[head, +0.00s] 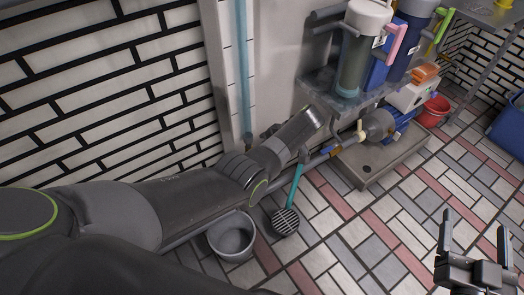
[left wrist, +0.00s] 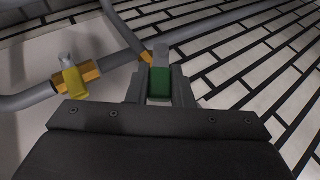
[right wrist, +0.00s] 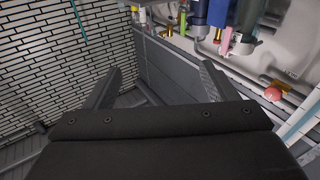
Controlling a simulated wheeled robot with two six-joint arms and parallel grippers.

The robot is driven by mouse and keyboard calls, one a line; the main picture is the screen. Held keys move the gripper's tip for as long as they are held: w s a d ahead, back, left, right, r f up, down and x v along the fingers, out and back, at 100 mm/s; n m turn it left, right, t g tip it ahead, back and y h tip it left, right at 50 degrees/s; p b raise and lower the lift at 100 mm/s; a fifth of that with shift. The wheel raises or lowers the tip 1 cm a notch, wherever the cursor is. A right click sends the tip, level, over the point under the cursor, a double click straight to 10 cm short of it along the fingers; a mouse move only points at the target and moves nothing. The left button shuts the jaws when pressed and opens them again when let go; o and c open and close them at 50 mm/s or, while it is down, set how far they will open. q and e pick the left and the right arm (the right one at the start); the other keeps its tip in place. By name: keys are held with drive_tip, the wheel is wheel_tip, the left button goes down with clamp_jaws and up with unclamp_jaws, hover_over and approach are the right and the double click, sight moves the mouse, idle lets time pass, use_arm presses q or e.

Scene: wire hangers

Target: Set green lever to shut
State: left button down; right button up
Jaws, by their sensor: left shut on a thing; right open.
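In the left wrist view the green lever (left wrist: 159,84) sits between the two fingers of my left gripper (left wrist: 160,72), which are closed on it. The far end of the lever meets a grey piece beside a brass fitting (left wrist: 146,57) on a grey pipe (left wrist: 124,30). In the head view my left arm reaches to the wall pipes, and the lever and the left fingertips cannot be made out there. My right gripper (head: 475,235) is open and empty above the tiled floor; its spread fingers also show in the right wrist view (right wrist: 158,82).
A yellow lever (left wrist: 72,78) on another brass fitting is left of the green one. In the head view a grey bucket (head: 232,238) and a teal-handled brush (head: 287,218) are below my left arm. Pump equipment stands on a plinth (head: 372,165). The floor at right is mostly clear.

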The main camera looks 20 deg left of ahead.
use_arm(q)
drive_tip(key=c, duration=1.3)
unclamp_jaws()
drive_tip(key=shift+r, duration=0.1)
drive_tip(key=shift+w+d+r, duration=0.1)
drive_tip(key=shift+d+r, duration=0.15)
drive_tip(key=shift+b+v, duration=0.7)
drive_tip(key=shift+v, duration=7.55)
use_arm(e)
wheel_tip(320, 180, up, 9)
drive_tip(key=s+a+n+t+y, duration=0.1)
drive_tip(key=s+t, duration=0.1)
drive_tip(key=t, duration=0.4)
drive_tip(key=shift+s+a+f+n, duration=0.15)
drive_tip(key=shift+a+n, duration=0.05)
drive_tip(key=shift+n, duration=0.2)
